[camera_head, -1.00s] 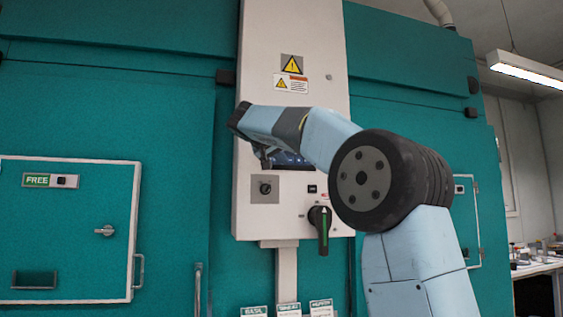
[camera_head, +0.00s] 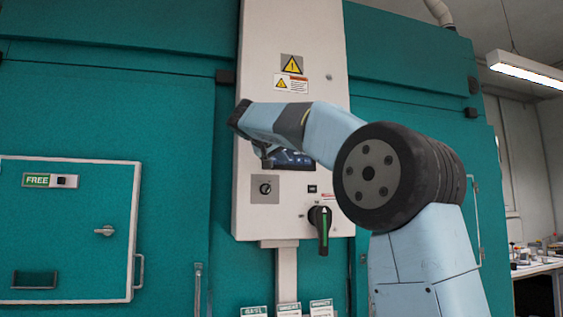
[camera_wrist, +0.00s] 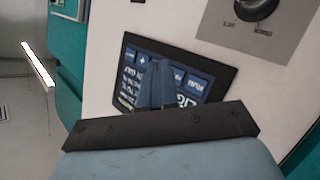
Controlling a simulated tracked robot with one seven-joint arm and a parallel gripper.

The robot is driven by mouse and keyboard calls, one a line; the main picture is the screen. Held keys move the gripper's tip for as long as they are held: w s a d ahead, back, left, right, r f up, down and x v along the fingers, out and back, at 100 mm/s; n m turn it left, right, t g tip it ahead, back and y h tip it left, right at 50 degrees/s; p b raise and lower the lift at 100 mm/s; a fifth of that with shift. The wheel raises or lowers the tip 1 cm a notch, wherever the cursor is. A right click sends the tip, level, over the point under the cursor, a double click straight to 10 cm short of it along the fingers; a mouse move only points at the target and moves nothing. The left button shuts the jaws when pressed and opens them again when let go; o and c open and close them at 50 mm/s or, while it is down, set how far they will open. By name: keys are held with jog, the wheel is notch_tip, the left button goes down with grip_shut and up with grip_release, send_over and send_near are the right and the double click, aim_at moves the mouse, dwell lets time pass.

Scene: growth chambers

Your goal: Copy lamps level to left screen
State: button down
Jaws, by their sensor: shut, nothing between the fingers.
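A small dark screen with blue tiles (camera_head: 293,160) is set in the white control panel (camera_head: 300,225). In the head view my arm hides part of it. In the wrist view the screen (camera_wrist: 210,72) appears tilted, with a row of blue buttons and white text; the lamps level cannot be read. My gripper (camera_wrist: 158,68) is shut and empty, with its fingers in front of the screen and covering its middle. In the head view the gripper (camera_head: 266,161) is at the screen's left part. I cannot tell whether the fingertips touch it.
Below the screen are a small knob (camera_head: 265,188) and a large dark rotary handle with a green stripe (camera_head: 322,229). The knob also shows in the wrist view (camera_wrist: 256,6). A closed teal door marked FREE (camera_head: 70,235) is at left. A cluttered bench (camera_head: 537,265) stands far right.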

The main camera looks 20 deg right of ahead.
jog(key=s, duration=0.5)
dwell(0.4)
jog(key=shift+s+a, duration=0.1)
dwell(2.2)
jog(key=s, duration=0.3)
jog(key=shift+s, duration=0.2)
dwell(0.5)
jog(key=shift+s, duration=0.1)
dwell(0.5)
jog(key=w, duration=0.9)
